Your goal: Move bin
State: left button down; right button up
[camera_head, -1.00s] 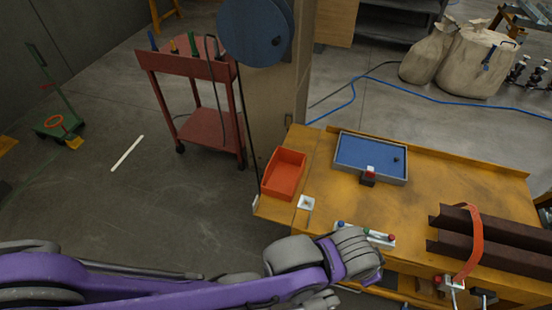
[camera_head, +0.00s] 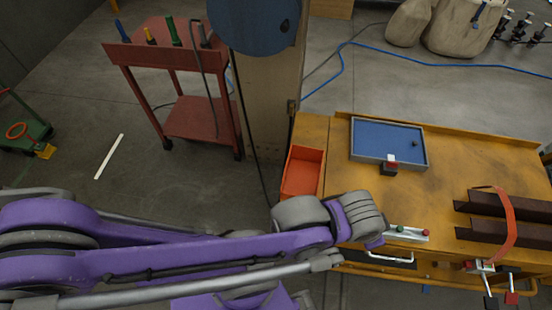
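The orange-red open bin (camera_head: 303,172) sits at the left end of the yellow workbench (camera_head: 445,165) in the head view. It looks empty, and its near end is partly covered by my arm. My purple and grey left arm (camera_head: 250,248) comes in from the left and ends in a grey ribbed wrist (camera_head: 362,215) in front of the bench, to the right of and nearer than the bin. The fingers of my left gripper do not show; they are hidden beyond or below the wrist.
A blue-bottomed tray (camera_head: 387,141) with a small dark block at its edge lies on the bench. Dark beams (camera_head: 500,205) with an orange strap lie at the right. A column (camera_head: 268,110) stands behind the bin, with a red cart (camera_head: 195,120) to its left.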

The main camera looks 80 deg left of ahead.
aim_at(302, 171)
jog(key=k+j, duration=0.15)
jog(key=j, duration=0.2)
jog(key=k+j, duration=0.15)
jog(key=j, duration=0.2)
jog(key=k+j, duration=0.1)
jog(key=j, duration=0.25)
jog(key=k+j, duration=0.15)
jog(key=j, duration=0.2)
jog(key=k+j, duration=0.15)
jog(key=j, duration=0.2)
jog(key=z, duration=0.05)
